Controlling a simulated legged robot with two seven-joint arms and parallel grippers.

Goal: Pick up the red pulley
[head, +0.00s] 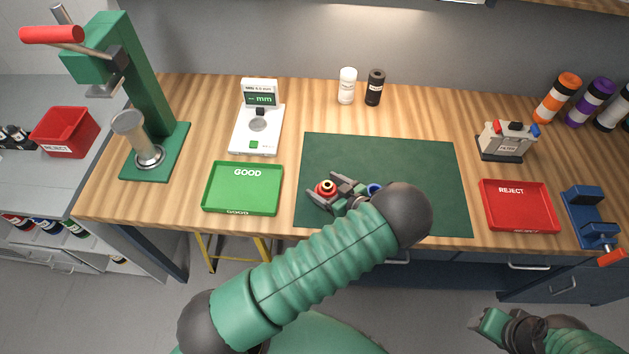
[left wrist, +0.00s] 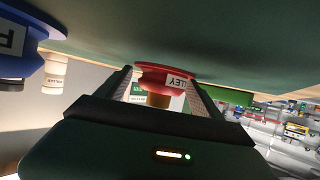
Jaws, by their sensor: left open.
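The red pulley (head: 325,187) stands on the left part of the dark green mat (head: 420,165), with a brass-coloured hub on top. My left gripper (head: 327,190) is open, with one finger on each side of the pulley. In the left wrist view the red pulley (left wrist: 165,76), with a partly readable label, shows between the two fingers (left wrist: 160,80); I cannot tell whether they touch it. A blue pulley (head: 374,189) is just right of the gripper, mostly hidden by my left arm. My right gripper (head: 480,321) is low at the right, away from the table; its jaw opening is unclear.
A green GOOD tray (head: 243,203) is left of the mat, and a red REJECT tray (head: 518,220) is right of it. A measuring device (head: 257,128), a green press (head: 147,100) and two bottles (head: 347,85) stand behind. The mat's back and right areas are clear.

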